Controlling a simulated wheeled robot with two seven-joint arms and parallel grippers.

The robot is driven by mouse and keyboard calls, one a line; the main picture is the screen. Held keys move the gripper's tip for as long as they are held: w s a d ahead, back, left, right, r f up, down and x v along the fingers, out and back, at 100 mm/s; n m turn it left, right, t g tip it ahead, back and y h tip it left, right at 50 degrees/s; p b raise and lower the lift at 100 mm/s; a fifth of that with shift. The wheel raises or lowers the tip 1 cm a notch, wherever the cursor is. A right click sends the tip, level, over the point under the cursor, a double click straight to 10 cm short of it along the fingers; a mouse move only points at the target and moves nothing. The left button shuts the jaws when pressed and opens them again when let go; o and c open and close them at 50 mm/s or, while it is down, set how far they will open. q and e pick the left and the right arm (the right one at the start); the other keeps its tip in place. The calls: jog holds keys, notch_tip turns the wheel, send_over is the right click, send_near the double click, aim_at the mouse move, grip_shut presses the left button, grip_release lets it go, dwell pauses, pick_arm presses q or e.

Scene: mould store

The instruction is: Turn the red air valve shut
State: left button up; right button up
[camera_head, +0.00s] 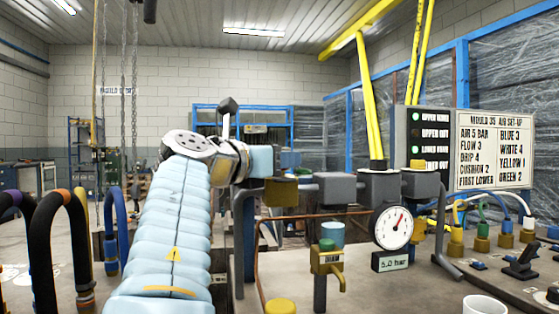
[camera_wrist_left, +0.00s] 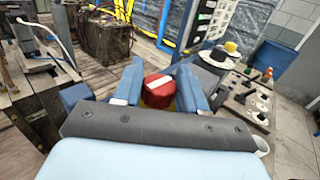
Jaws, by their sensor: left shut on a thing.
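The red air valve (camera_wrist_left: 157,82) is a round red knob with a white bar across its top, seen in the left wrist view. My left gripper (camera_wrist_left: 158,88) has its two blue fingers on either side of the knob, shut on it. In the head view my left gripper (camera_head: 262,161) is at the left end of the grey air unit, reached by my pale blue arm. The red knob cannot be made out there, hidden by my wrist and gripper. My right gripper is in neither view.
A round gauge (camera_head: 392,227) hangs on the air unit above a "5.0 bar" label. A yellow drain fitting (camera_head: 327,262) stands below the unit. Coloured hoses (camera_head: 500,205) and a black lever (camera_head: 522,263) are at the right. A white mug (camera_head: 485,304) sits at the bottom right.

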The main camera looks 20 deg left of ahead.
pick_arm(q)
jog(key=m+g+h, duration=0.1)
jog(key=m+h, duration=0.1)
jog(key=h, duration=0.1)
jog(key=shift+a, duration=0.15)
jog(key=m+h, duration=0.1)
jog(key=m+g+h, duration=0.1)
jog(key=shift+r+g+h+p, duration=0.2)
jog(key=shift+g+h+p, duration=0.1)
jog(key=shift+h+p, duration=0.1)
jog(key=m+g+h+p, duration=0.3)
jog(key=g+h+p, duration=0.1)
jog(key=shift+r+m, duration=0.1)
jog(key=shift+m, duration=0.3)
jog(key=shift+f+m+g+h+p, duration=0.2)
jog(key=shift+m+g+h+p, duration=0.8)
jog(key=shift+p, duration=0.3)
jog(key=o, duration=0.9)
jog(key=shift+f, duration=0.1)
jog(key=v, duration=1.1)
jog(key=shift+s+a, duration=0.2)
jog(key=shift+a, duration=0.1)
